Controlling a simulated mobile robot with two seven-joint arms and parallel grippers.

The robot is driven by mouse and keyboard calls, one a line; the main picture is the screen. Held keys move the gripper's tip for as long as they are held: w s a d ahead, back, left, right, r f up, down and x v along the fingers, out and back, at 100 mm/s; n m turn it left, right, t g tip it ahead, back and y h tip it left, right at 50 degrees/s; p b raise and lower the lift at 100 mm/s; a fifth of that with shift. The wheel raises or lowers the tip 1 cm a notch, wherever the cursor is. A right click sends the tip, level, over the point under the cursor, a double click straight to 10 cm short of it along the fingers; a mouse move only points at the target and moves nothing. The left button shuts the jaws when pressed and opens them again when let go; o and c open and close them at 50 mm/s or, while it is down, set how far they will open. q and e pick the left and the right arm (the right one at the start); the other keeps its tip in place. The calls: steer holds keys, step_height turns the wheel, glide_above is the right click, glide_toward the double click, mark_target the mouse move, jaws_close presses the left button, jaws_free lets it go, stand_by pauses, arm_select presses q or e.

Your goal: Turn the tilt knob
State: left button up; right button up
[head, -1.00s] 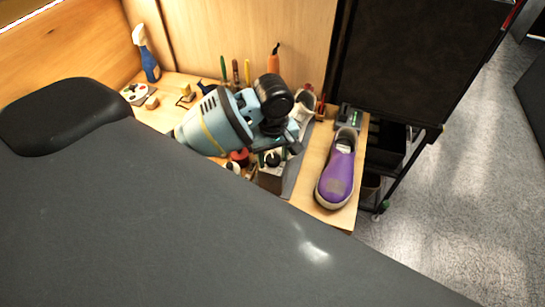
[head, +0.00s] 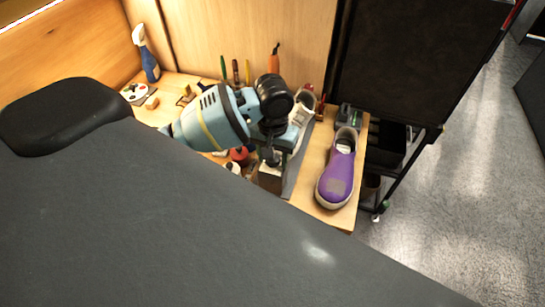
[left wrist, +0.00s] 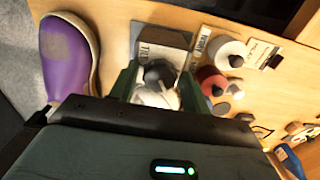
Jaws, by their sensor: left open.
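A small dark box (head: 271,180) stands on the workbench, left of the purple shoe. In the left wrist view its face carries a label that seems to read TILT, and a dark tilt knob (left wrist: 159,72) sits in front of it. My left gripper (left wrist: 156,84) is open, with a green finger on each side of the knob; I cannot tell if they touch it. A pale rounded part shows just below the dark knob, partly hidden by the gripper body. In the head view my left gripper (head: 268,155) is over the box and covers the knob. My right gripper is not in view.
The purple shoe (head: 337,175) stands at the bench's right end. A white shoe (head: 302,107) is behind my arm. Red and white round parts (left wrist: 212,82) sit close beside the knob. A blue spray bottle (head: 146,54) and upright tools stand at the back.

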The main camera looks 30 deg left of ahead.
arm_select(q)
steer(key=m, duration=0.4)
steer(key=shift+m, duration=0.4)
steer(key=m, duration=0.4)
steer(key=shift+m, duration=0.3)
steer(key=c, duration=0.7)
steer(key=shift+n, duration=2.1)
steer(key=shift+c, duration=0.2)
